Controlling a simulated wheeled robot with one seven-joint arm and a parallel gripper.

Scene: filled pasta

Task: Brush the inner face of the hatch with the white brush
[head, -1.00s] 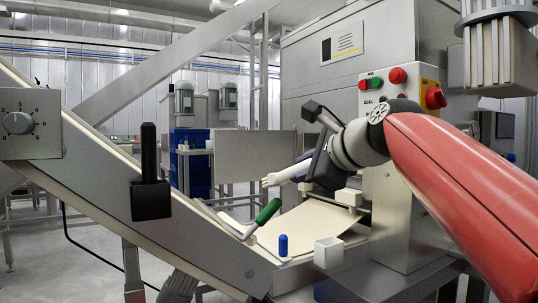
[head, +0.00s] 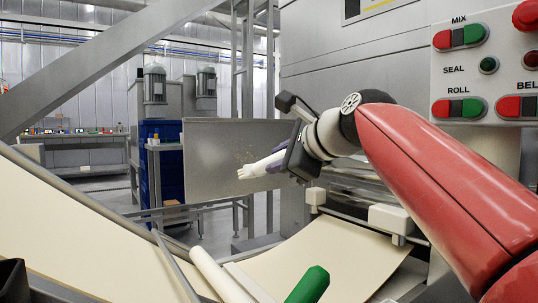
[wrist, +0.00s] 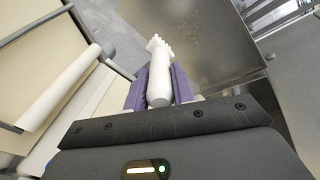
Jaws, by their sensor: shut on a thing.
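The white brush (head: 262,167) is held in my gripper (head: 284,164), its bristle end pointing left in the head view, in front of the hatch. In the wrist view the brush (wrist: 158,85) lies between the purple fingers of my gripper (wrist: 159,78), bristles pointing away from me. The hatch (head: 215,185) is an upright flat metal panel with small brown specks near its middle right. In the wrist view the hatch (wrist: 215,45) lies beyond the bristles and also shows specks. I cannot tell whether the bristles touch it.
A cream belt (head: 70,225) slopes across the left, and a cream sheet (head: 335,255) lies below my arm. A white roller (head: 220,275) and a green handle (head: 308,286) are at the front. A button panel (head: 485,70) is at right. Blue crates (head: 160,165) stand behind the hatch.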

